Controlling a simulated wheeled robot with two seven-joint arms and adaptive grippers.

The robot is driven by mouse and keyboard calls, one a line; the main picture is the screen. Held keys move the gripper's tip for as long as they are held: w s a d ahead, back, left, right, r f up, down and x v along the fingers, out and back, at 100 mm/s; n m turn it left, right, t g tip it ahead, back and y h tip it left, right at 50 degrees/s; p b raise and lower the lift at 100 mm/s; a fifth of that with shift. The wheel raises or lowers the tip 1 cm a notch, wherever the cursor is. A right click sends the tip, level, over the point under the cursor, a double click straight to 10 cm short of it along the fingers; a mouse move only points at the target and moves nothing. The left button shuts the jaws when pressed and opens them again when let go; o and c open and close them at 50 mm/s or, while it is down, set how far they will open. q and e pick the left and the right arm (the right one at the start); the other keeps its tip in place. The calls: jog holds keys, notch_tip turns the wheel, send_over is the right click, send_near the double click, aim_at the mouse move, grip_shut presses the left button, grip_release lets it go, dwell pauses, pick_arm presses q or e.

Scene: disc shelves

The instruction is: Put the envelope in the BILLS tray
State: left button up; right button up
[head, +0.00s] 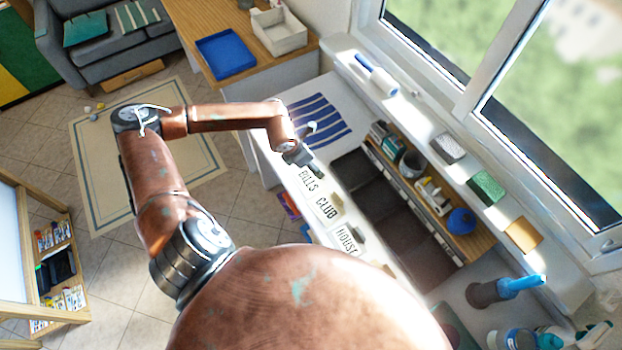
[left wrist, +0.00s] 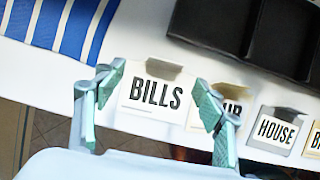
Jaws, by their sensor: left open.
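A white card reading BILLS (head: 309,180) stands at the front edge of the white counter. My left gripper (head: 306,160) is above the counter by the BILLS card. In the left wrist view its fingers (left wrist: 159,77) are apart, framing the card, with nothing between them. I cannot make out an envelope in either view. My right gripper is out of view.
CLUB (head: 327,208) and HOUSE (head: 347,240) cards follow along the edge, beside more dark compartments. A blue-striped cloth (head: 317,120) lies on the counter beyond. A wooden shelf (head: 462,243) with small items runs along the window side. A blue tray (head: 226,54) sits on the desk.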

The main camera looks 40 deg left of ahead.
aim_at(310, 178)
pick_arm(q)
jog(key=x, duration=0.6)
jog(key=shift+d+f, duration=0.15)
jog(key=shift+d, duration=0.3)
jog(key=c, duration=0.8)
jog(key=shift+c, duration=0.2)
